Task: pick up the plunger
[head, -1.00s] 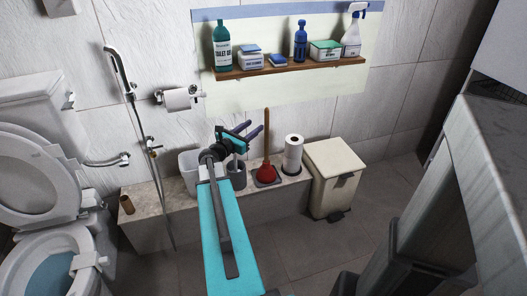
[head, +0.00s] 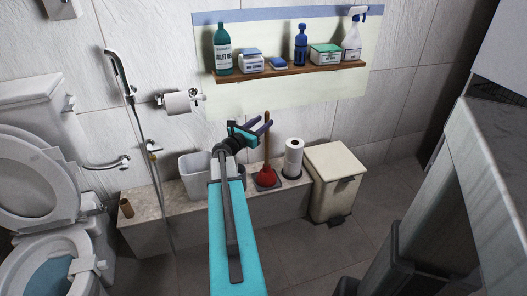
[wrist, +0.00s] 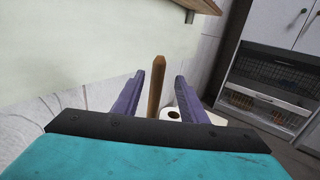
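The plunger has a red rubber cup (head: 267,177) and an upright wooden handle (head: 267,140). It stands on a dark square base on the stone ledge. My gripper (head: 265,126) is at the upper part of the handle. In the wrist view my gripper (wrist: 168,92) is open, with its two purple fingers apart. The wooden handle (wrist: 156,85) shows between them, nearer the left finger, with a gap on the right. I cannot tell whether it is fully between the fingertips or just beyond them. The cup is hidden in the wrist view.
A paper roll on a stand (head: 293,156) is close right of the plunger. A white bin (head: 195,176) stands to its left. A cream pedal bin (head: 334,180) is further right. A wooden shelf (head: 290,70) with bottles and boxes hangs above. The toilet (head: 45,200) is far left.

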